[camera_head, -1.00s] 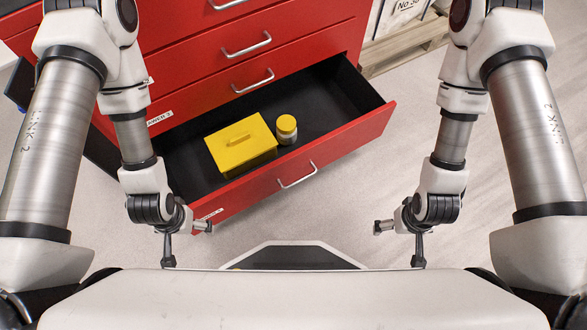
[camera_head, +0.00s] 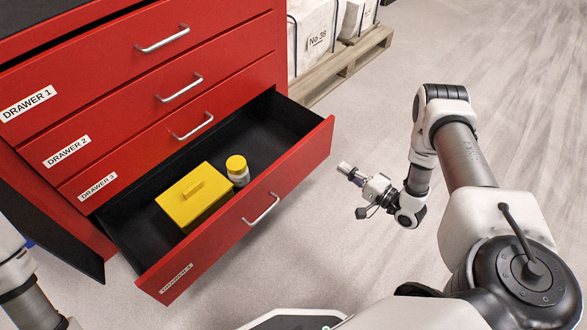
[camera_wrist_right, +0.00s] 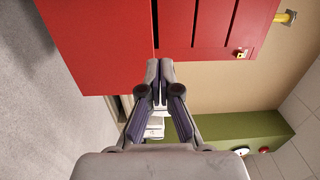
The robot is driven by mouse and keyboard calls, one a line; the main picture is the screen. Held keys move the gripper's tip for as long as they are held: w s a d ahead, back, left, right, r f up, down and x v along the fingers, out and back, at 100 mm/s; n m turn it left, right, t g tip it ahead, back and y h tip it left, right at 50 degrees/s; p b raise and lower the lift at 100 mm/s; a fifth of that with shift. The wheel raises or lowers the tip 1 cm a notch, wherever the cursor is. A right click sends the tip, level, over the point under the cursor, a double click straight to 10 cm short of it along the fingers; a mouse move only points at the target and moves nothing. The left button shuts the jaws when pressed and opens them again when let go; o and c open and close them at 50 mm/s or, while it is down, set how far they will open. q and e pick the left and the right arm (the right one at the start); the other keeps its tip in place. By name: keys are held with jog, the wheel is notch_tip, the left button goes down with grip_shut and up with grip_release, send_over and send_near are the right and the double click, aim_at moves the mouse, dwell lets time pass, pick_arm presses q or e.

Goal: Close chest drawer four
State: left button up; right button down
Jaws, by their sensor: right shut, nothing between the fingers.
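The bottom drawer (camera_head: 240,228) of the red chest (camera_head: 110,70) is pulled well out, below the drawers labelled 1, 2 and 3. Its own label is too slanted to read clearly. A silver bar handle (camera_head: 262,210) is on its front. My left gripper is out of view.
The three upper drawers are shut. A wooden pallet (camera_head: 345,65) with white wrapped blocks (camera_head: 312,35) stands behind the chest to the right. A dark panel (camera_head: 50,220) stands out at the chest's left side. The floor in front and to the right is clear.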

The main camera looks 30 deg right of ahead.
jog(key=f, duration=0.2)
jog(key=b, duration=0.5)
send_near(304, 145)
jog(key=x, duration=0.6)
jog(key=shift+w+a+r, duration=0.15)
jog(key=shift+a, duration=0.05)
jog(key=shift+w+a+r, duration=0.1)
jog(key=shift+w, duration=0.25)
